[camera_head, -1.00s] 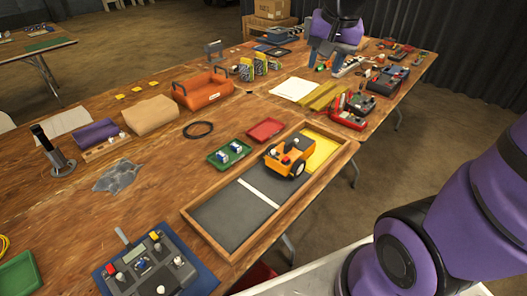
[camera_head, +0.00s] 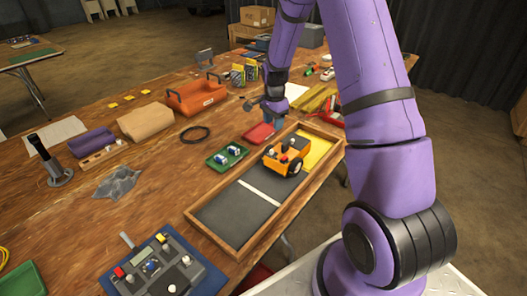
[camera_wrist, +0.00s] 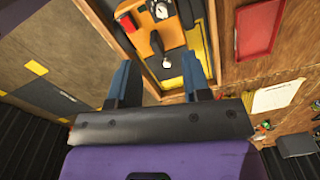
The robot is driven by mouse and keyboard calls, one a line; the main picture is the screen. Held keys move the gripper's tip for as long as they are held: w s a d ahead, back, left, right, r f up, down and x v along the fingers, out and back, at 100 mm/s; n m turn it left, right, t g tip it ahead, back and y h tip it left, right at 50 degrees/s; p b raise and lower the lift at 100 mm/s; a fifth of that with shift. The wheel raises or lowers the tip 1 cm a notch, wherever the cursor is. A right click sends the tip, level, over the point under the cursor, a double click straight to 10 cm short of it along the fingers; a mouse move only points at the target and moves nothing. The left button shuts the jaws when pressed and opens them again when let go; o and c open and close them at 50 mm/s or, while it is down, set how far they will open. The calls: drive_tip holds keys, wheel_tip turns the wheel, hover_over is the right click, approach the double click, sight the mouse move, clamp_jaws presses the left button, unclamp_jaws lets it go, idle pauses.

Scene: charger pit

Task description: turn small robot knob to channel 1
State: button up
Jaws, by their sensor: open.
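The small orange robot (camera_head: 285,158) stands on wheels in the wooden-framed pit, on the dark floor beside the yellow zone. In the wrist view its orange top (camera_wrist: 172,38) carries a red part (camera_wrist: 127,22), a white round part (camera_wrist: 161,10) and a dark lever-like part with a pale end (camera_wrist: 157,43). I cannot tell for sure which is the channel knob, and no channel marks are readable. My gripper (camera_head: 268,108) is open and empty above the table, behind the small robot in the head view. In the wrist view its blue fingers (camera_wrist: 160,72) are spread apart below the robot's top, not touching it.
The pit's wooden frame (camera_head: 232,253) surrounds the robot. A red tray (camera_head: 258,134) and a green tray (camera_head: 216,162) with two small blue-white items lie beside it. A control box (camera_head: 157,272) stands at the front. An orange tool carrier (camera_head: 196,97) stands at the back.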

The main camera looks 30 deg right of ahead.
sight(272, 152)
drive_tip(key=shift+m, duration=0.3)
drive_tip(key=f, duration=1.3)
drive_tip(key=shift+w, duration=0.25)
clamp_jaws()
